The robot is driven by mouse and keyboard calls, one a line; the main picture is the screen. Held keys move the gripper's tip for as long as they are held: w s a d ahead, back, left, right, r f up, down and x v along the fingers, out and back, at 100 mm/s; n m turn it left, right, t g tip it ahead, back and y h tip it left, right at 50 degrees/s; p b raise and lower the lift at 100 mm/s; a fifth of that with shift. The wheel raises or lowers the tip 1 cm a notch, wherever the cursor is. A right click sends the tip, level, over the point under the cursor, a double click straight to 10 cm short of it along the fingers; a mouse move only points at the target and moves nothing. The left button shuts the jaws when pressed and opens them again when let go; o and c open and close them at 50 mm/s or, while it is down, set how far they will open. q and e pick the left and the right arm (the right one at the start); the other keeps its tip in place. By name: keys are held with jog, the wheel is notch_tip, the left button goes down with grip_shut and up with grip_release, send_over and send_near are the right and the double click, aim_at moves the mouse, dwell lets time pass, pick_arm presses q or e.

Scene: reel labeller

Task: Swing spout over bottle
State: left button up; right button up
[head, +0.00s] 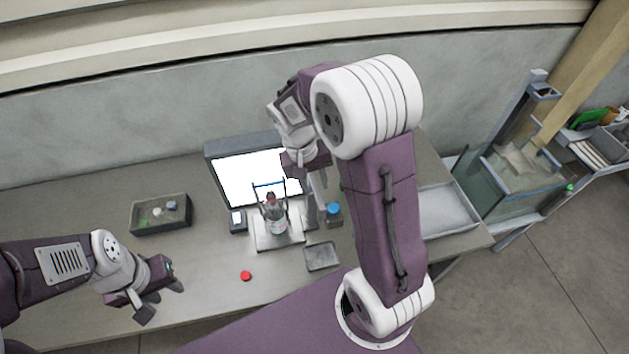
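A clear bottle (276,222) with a dark reddish top stands upright on a pale square plate (265,242) in front of the lit screen. A thin frame with a blue top bar (268,185) rises around or behind the bottle's neck. A grey post (313,215) stands just right of the bottle. I cannot clearly make out the spout; my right gripper partly covers that area. My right gripper (318,190) points down at the post's top; whether it touches or holds anything is unclear. My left gripper (162,301) is open and empty over the table's front left.
A red cap (245,276) lies on the table front. A blue-capped jar (334,214) stands right of the post, with a small dark tray (321,257) in front. A bin (160,228) with small items sits left. A metal tray (447,211) is right. The screen (235,180) stands behind.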

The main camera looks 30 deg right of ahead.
jog(key=shift+a, duration=0.2)
jog(key=shift+d, duration=0.15)
grip_shut()
dwell(1.1)
